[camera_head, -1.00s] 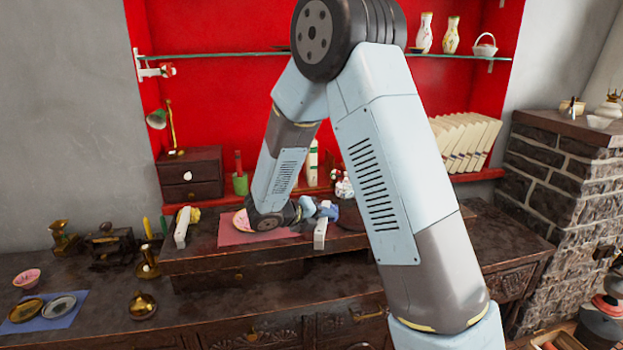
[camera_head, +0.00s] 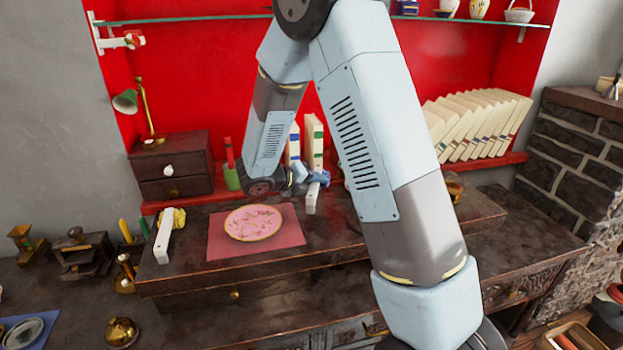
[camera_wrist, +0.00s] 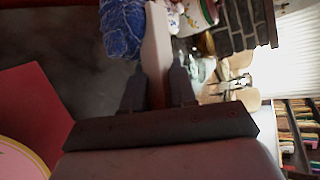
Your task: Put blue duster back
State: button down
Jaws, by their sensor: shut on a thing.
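The blue duster has a fluffy blue head and a pale flat handle. In the head view its head (camera_head: 318,177) and handle (camera_head: 312,197) show behind and right of the pink plate. My gripper (camera_head: 298,180) is at the duster, its fingers partly hidden there. In the wrist view my gripper (camera_wrist: 157,82) is shut on the pale handle (camera_wrist: 156,40), with the blue head (camera_wrist: 122,28) to the left of it. I cannot tell whether the duster touches the surface below. A yellow duster (camera_head: 178,217) with a similar handle (camera_head: 163,238) sits at the left end of the raised wooden top.
A pink plate (camera_head: 252,223) lies on a red mat (camera_head: 290,236) on the raised wooden top. Books (camera_head: 314,145), a green cup (camera_head: 232,178) and a small drawer box (camera_head: 170,187) stand behind. Brass pieces (camera_head: 121,333) stand at left. My arm hides the middle right.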

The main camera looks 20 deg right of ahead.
aim_at(315, 215)
jog(key=shift+d+f, duration=0.15)
jog(key=shift+f, duration=0.3)
jog(key=shift+a+f, duration=0.2)
jog(key=shift+f, duration=2.7)
jog(key=shift+f, duration=0.35)
jog(key=c, duration=0.8)
grip_release()
jog(key=shift+s, duration=0.1)
jog(key=shift+f, duration=0.1)
jog(key=shift+a, duration=0.1)
jog(key=v, duration=1.3)
jog(key=shift+s+a, duration=0.1)
jog(key=shift+a, duration=0.15)
